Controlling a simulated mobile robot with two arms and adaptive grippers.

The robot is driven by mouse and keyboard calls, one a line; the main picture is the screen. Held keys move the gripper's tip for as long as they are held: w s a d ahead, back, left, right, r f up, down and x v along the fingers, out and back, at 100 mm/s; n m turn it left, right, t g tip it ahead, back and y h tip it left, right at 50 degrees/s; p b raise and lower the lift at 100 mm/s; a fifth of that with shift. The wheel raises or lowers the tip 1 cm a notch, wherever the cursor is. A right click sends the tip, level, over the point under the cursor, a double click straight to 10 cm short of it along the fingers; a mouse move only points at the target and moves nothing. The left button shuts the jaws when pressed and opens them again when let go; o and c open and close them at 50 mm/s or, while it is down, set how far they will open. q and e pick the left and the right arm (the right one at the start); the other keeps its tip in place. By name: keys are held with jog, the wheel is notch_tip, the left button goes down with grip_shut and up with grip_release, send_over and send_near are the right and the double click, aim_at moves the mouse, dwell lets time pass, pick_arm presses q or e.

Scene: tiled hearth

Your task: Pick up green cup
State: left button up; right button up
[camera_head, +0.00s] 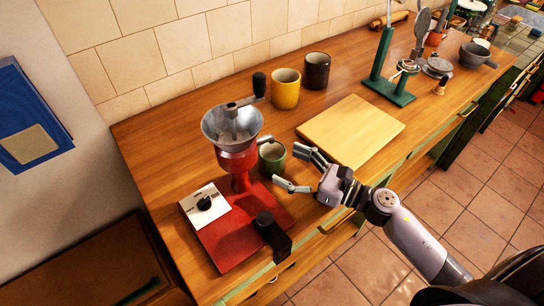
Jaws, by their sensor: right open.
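The green cup (271,158) stands upright on the wooden counter, just behind and to the right of the red grinder. Part of its left side is hidden by the grinder. My right gripper (286,169) comes in from the right and is open. Its two fingers point left toward the cup, one at the far side and one at the near side. I cannot tell whether either finger touches the cup. My left gripper is not in view.
A red grinder (240,165) with a metal funnel stands left of the cup. A yellow cup (286,90) and a dark cup (316,71) stand behind. A wooden board (352,131) lies to the right. A green stand (385,80) is farther right.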

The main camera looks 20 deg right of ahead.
aim_at(284, 160)
jog(key=p+x, duration=0.1)
jog(key=x, duration=0.2)
jog(key=p+x, duration=0.1)
jog(key=x, duration=0.1)
jog(key=shift+w+d+r+p, duration=0.1)
jog(key=shift+r+p, duration=0.2)
jog(key=shift+w+f, duration=0.15)
jog(key=shift+w, duration=0.05)
jog(key=shift+c, duration=0.2)
jog(key=c, duration=1.3)
